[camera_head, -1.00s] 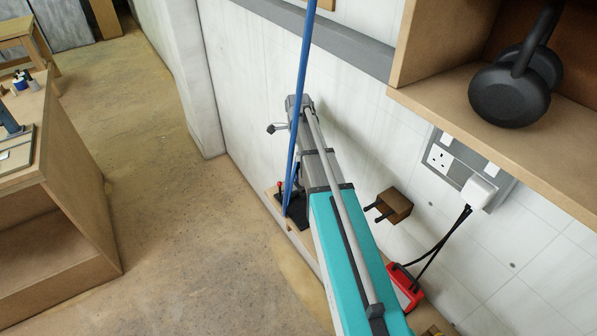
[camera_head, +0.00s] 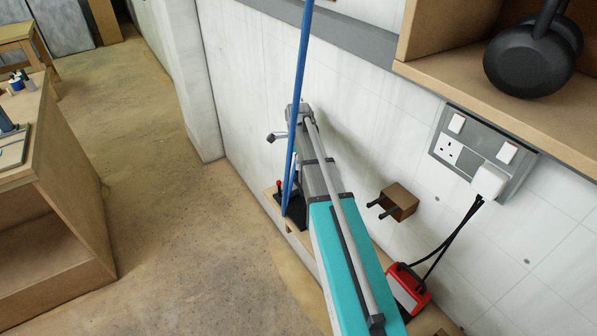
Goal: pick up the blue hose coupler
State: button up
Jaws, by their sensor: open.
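I cannot make out the blue hose coupler for certain. A small blue and white cylinder (camera_head: 16,83) stands among small items on the wooden bench at the left edge; it is too small to identify. My gripper is not in view.
A teal and grey machine (camera_head: 345,265) stands along the white wall, with a tall blue pole (camera_head: 299,110) in front. A shelf (camera_head: 450,85) holding black ear defenders (camera_head: 530,62) juts out at upper right. A wooden bench (camera_head: 65,190) stands at left. The floor (camera_head: 180,240) between is clear.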

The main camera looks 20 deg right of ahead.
dwell(0.4)
grip_shut()
